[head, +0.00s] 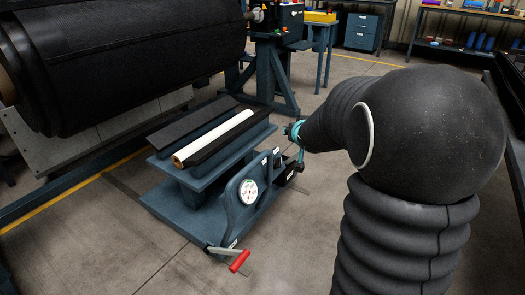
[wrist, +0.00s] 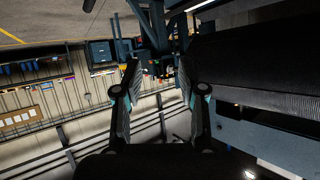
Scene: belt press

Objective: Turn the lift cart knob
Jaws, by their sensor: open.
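The lift cart (head: 185,205) is a low blue cart standing on the floor, left of my arm in the head view. Its side panel carries a round white gauge (head: 248,191) and a crank with a red handle (head: 239,261). Small dark fittings (head: 284,172) sit at the panel's right end; I cannot tell which one is the knob. My gripper (head: 298,138), with teal parts, is beside and above that end, partly hidden by my arm. In the wrist view its two fingers (wrist: 157,66) are spread apart, with nothing between them. The cart's knob is not clear in the wrist view.
A white roll (head: 212,138) lies on top of the cart between dark plates. A large black roller (head: 125,55) hangs at the upper left. A blue cabinet (head: 362,31) and a shelf bench (head: 470,35) stand at the back. Floor in front of the cart is clear.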

